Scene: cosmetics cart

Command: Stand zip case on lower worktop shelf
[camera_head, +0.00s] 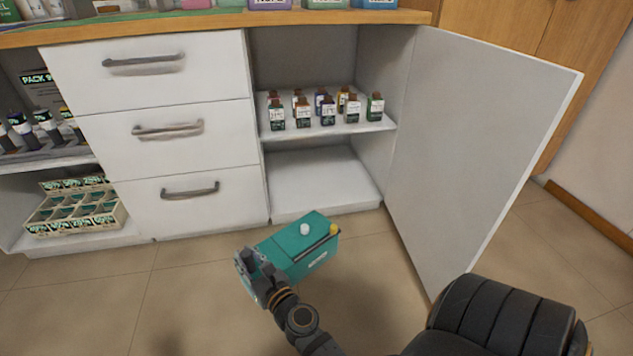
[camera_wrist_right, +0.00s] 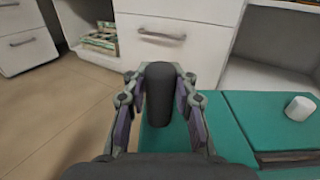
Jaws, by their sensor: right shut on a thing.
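The teal zip case (camera_head: 297,248) is held in front of the open cupboard in the head view, with a white knob-like piece and a dark strip on its top. It also shows in the right wrist view (camera_wrist_right: 262,118), at the lower right. My right gripper (camera_head: 254,272) is shut on the case at its left end; in the wrist view the fingers (camera_wrist_right: 163,100) close around a dark upright cylinder. The lower worktop shelf (camera_head: 318,182), the bare bottom of the open cupboard, is behind the case. My left gripper is out of view.
The upper cupboard shelf (camera_head: 380,124) bears several small bottles (camera_head: 328,110). The open door (camera_head: 480,130) stands out at the right. White drawers (camera_head: 185,135) are to the left, beside a box of teal items (camera_head: 75,208).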

